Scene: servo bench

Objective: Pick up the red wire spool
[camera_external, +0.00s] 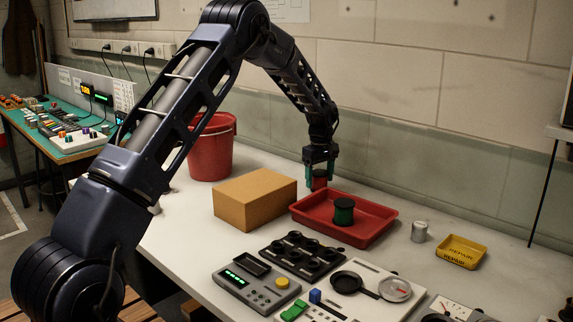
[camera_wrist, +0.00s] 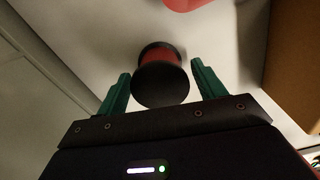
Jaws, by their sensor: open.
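The red wire spool (camera_external: 320,184) has black end discs and stands on the white bench (camera_external: 205,213) just behind the red tray. In the wrist view the spool (camera_wrist: 161,82) is at the middle, its near black disc facing the camera. My gripper (camera_external: 320,171) is open at the spool, its green fingers reaching down around it. In the wrist view the fingers of my gripper (camera_wrist: 160,72) lie to the left and right of the spool, with a visible gap on each side. The tray's back edge partly hides the spool's foot in the external view.
A red tray (camera_external: 375,232) holding a green spool (camera_external: 344,211) lies in front. A cardboard box (camera_external: 255,199) and a red bucket (camera_external: 211,150) stand to the left. A grey cylinder (camera_external: 419,232) and a yellow bin (camera_external: 461,252) are to the right. The wall is close behind.

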